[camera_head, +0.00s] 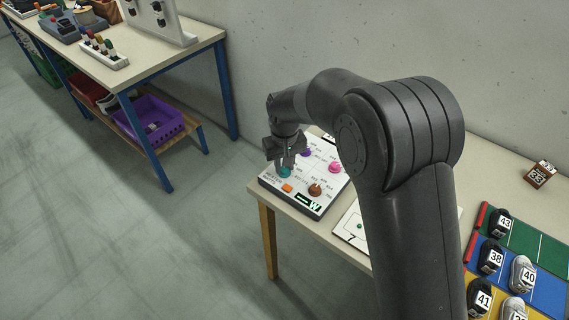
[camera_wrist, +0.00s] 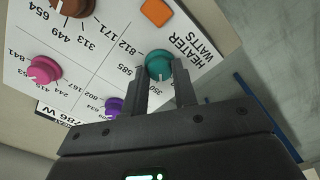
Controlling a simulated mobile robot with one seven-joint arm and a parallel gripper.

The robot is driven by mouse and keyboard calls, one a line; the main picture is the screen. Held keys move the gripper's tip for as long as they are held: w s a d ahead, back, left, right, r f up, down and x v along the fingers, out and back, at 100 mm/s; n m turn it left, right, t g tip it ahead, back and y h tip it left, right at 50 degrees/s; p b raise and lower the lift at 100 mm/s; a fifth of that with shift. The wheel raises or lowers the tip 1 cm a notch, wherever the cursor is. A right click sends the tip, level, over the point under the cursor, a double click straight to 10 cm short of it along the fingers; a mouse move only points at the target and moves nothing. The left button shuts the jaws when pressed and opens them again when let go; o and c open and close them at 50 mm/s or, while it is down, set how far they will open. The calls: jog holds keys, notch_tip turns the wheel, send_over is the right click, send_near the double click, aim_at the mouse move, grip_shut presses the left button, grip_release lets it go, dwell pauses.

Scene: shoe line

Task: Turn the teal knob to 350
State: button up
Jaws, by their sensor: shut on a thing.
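The teal knob (camera_wrist: 159,66) sits on a white control panel (camera_head: 270,181) near the words HEATER WATTS. The fingers cover part of the dial print. A pale mark shows on the knob, but I cannot tell exactly which number it points at. In the head view my gripper (camera_head: 285,163) hides most of the teal knob (camera_head: 284,172).
A brown knob (camera_head: 315,189), a pink knob (camera_head: 335,167), a purple knob (camera_head: 306,152) and an orange button (camera_head: 287,188) share the panel. Numbered shoes (camera_head: 491,257) lie on coloured mats at the right. Another table (camera_head: 193,46) stands at the upper left.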

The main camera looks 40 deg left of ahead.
aim_at(285, 169)
jog(key=shift+m, duration=0.5)
jog(key=o, duration=1)
notch_tip(285, 169, up, 11)
dwell(0.7)
